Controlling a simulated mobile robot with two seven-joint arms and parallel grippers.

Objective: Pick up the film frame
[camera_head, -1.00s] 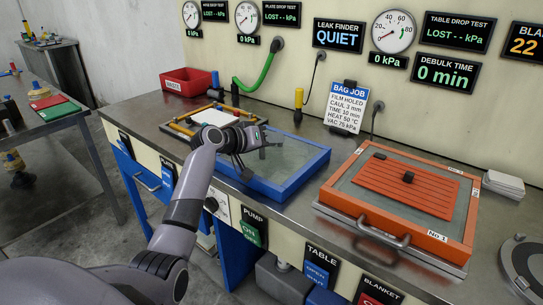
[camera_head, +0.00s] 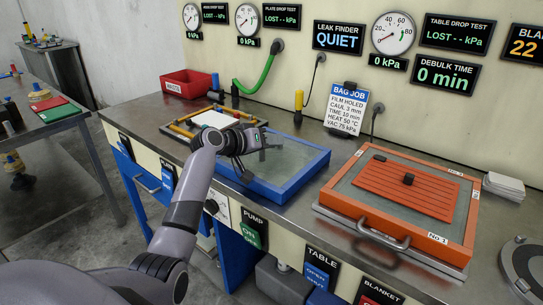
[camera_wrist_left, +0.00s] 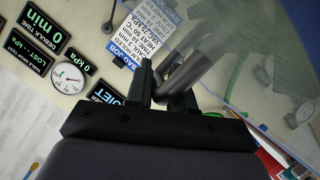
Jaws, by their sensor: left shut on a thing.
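The film frame, a blue-rimmed frame (camera_head: 291,186) with a clear, glossy sheet, lies on the bench left of centre. My left gripper (camera_head: 268,147) is at its back left part, low over the sheet. The shiny sheet (camera_wrist_left: 250,45) fills the upper right there and mirrors the wall. My right gripper is in neither view.
An orange frame (camera_head: 343,202) with a front handle stands right of the blue one. A yellow-barred frame (camera_head: 180,130) with a white sheet lies behind my wrist. A red bin (camera_head: 187,84) and the bag job card (camera_head: 346,110) stand near the wall.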

